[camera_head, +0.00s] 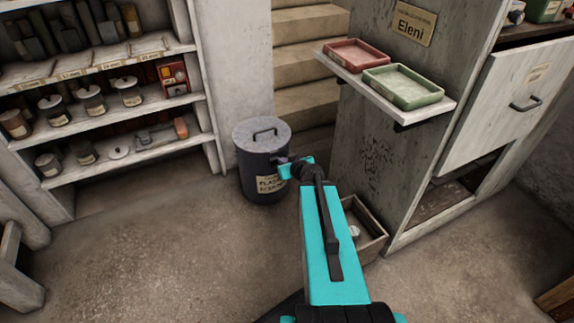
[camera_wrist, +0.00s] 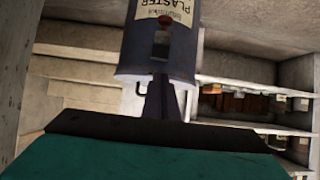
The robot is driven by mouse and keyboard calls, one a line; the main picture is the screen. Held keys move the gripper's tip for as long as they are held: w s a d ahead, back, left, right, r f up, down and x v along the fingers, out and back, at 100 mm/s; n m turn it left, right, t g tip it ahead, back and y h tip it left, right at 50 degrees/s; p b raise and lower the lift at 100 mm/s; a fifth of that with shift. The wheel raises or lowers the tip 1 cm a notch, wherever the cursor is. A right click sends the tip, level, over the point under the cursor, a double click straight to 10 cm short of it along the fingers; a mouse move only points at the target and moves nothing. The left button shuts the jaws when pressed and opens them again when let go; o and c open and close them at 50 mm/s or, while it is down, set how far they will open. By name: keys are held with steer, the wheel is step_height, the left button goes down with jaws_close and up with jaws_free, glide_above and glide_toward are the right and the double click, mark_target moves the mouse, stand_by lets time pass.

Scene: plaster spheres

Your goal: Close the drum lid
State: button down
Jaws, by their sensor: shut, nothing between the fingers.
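The dark grey drum (camera_head: 264,178) stands upright on the floor beside the stairs, with a paper label on its front. Its round grey lid (camera_head: 262,134) lies about level across the top and carries a loop handle. I cannot tell whether its rim is fully seated. My gripper (camera_head: 284,160) is shut and empty, at the drum's right front side below the lid. In the wrist view the drum (camera_wrist: 183,60) appears upside down, close beyond my gripper (camera_wrist: 161,82). A small red and grey piece shows by its label. Contact cannot be told.
Shelves (camera_head: 115,98) with pots and books stand at the left. A wall shelf with a red tray (camera_head: 357,55) and a green tray (camera_head: 402,87) juts out at the right above an open box (camera_head: 366,228). The floor at front left is clear.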

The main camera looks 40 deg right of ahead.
steer(key=shift+s+a+f+p, duration=0.1)
steer(key=shift+s+f+p, duration=0.15)
steer(key=shift+s+p, duration=0.65)
steer(key=shift+s+a+f+p, duration=0.1)
steer(key=shift+s+f+p, duration=0.15)
steer(key=shift+s+p, duration=0.6)
steer(key=shift+w, duration=0.25)
